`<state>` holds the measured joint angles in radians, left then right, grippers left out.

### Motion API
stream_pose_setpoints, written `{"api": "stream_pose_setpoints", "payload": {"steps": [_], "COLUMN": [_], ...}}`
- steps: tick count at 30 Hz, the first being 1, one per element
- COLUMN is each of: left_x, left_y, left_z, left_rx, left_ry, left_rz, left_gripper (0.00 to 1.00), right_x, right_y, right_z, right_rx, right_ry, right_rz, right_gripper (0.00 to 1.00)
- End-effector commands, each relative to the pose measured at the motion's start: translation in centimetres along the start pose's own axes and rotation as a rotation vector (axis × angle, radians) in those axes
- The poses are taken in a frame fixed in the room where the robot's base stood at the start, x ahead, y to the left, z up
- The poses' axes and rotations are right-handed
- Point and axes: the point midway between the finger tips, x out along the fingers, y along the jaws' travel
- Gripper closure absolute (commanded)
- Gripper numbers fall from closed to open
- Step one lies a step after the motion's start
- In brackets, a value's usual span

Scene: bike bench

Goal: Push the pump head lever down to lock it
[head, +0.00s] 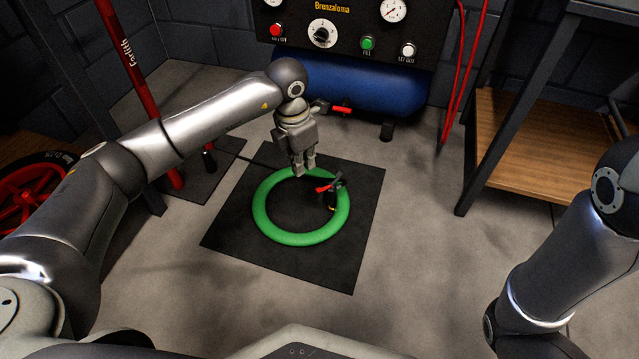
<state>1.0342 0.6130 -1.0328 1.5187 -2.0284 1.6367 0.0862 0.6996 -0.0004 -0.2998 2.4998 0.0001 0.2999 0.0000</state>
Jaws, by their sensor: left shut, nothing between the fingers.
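The pump head (331,196) is a small black piece at the right inner side of a green ring-shaped tube (262,219) that lies on a black mat (345,270). Its red lever (323,188) points to the left; its exact tilt is too small to tell. My left gripper (304,172) is shut and empty, pointing down over the far rim of the green ring, a little up and left of the lever. It appears apart from the lever. My right arm shows at the right edge, but its gripper is out of the picture.
A compressor with a blue tank (350,82) stands at the back. A red floor pump (137,85) stands at left, near a red wheel (30,190). A wooden shelf bench (530,140) is at right.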

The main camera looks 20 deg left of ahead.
Motion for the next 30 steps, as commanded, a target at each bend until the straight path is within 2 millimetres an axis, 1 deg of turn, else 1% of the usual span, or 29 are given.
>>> {"api": "stream_pose_setpoints", "payload": {"steps": [1,3,7,11,25,26,28,29,30], "left_x": [-0.9,-1.8,-2.8,-3.0,-3.0,-3.0,-2.9,-2.9,-3.0], "left_y": [0.0,0.0,0.0,0.0,-0.2,-0.5,-2.1,-3.2,-5.2], "left_z": [0.0,0.0,0.0,0.0,0.0,0.0,0.2,0.3,0.3], "left_rx": [0.001,0.0,-0.001,-0.001,0.001,0.005,0.022,0.033,0.051], "left_ry": [-0.001,-0.001,0.001,0.001,0.001,-0.001,-0.008,-0.014,-0.023], "left_rz": [0.001,0.001,0.0,0.0,-0.006,-0.014,-0.06,-0.092,-0.148], "left_gripper": [1.0,1.0,1.0,1.0,1.0,1.0,1.0,1.0,1.0], "right_x": [0.0,0.0,0.0,0.0,0.0,0.1,0.1,0.1,0.2], "right_y": [0.0,0.0,0.0,0.0,0.0,0.0,0.2,0.2,0.4], "right_z": [0.0,0.0,0.0,0.0,0.0,0.1,0.5,0.8,1.1], "right_rx": [0.0,0.0,0.0,0.0,0.0,0.0,0.001,0.002,0.003], "right_ry": [0.0,0.0,0.001,0.001,-0.001,-0.003,-0.012,-0.019,-0.028], "right_rz": [0.0,-0.001,-0.001,-0.001,0.0,0.0,0.003,0.006,0.009], "right_gripper": [0.43,0.43,0.43,0.43,0.43,0.43,0.43,0.43,0.43]}}
